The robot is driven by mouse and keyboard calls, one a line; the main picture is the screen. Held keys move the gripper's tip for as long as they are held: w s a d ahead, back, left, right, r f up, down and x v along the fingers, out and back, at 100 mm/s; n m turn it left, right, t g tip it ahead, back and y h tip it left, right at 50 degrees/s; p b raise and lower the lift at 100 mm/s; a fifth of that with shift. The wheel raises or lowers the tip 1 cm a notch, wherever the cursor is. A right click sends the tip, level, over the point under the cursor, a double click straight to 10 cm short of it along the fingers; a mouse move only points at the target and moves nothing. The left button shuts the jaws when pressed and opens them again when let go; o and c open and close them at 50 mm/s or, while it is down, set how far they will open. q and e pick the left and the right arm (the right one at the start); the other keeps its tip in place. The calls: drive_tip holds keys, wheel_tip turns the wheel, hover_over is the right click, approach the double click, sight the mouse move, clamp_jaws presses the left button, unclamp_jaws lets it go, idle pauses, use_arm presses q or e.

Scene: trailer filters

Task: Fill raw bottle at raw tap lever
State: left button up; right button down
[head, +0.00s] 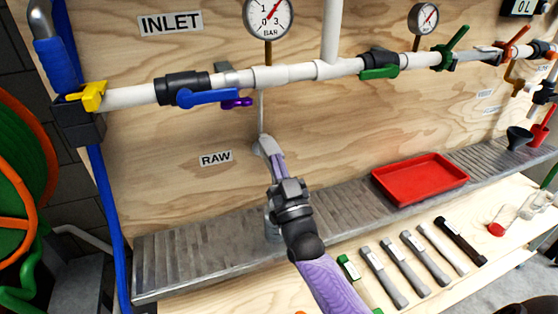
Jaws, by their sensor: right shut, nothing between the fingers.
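The raw tap lever (236,103) is a small purple handle under the white pipe, above the RAW label (216,158). A thin pale vertical line (262,112) drops from the pipe just right of it; I cannot tell whether it is water or a thin tube. My right gripper (264,146) is shut and empty, below and slightly right of the lever, apart from it. A greyish cylinder (271,228), perhaps the raw bottle, stands on the grey ledge below, mostly hidden behind my right wrist. Its fill level cannot be seen. My left gripper is not in view.
A blue lever (208,97) sits close left of the purple one. A pressure gauge (268,18) is above. A red tray (420,180) stands on the ribbed ledge (185,245). Several filter-like sticks (425,258) lie on the bench at front right. A green hose reel (22,170) is left.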

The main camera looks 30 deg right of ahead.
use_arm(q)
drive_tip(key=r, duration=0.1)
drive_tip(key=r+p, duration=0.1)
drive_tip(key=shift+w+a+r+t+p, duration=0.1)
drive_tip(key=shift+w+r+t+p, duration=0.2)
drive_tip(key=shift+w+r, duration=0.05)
use_arm(e)
drive_tip(key=s+a+f, duration=0.2)
drive_tip(key=s+f, duration=0.1)
drive_tip(key=s, duration=0.6)
drive_tip(key=shift+h, duration=0.3)
drive_tip(key=shift+a, duration=0.1)
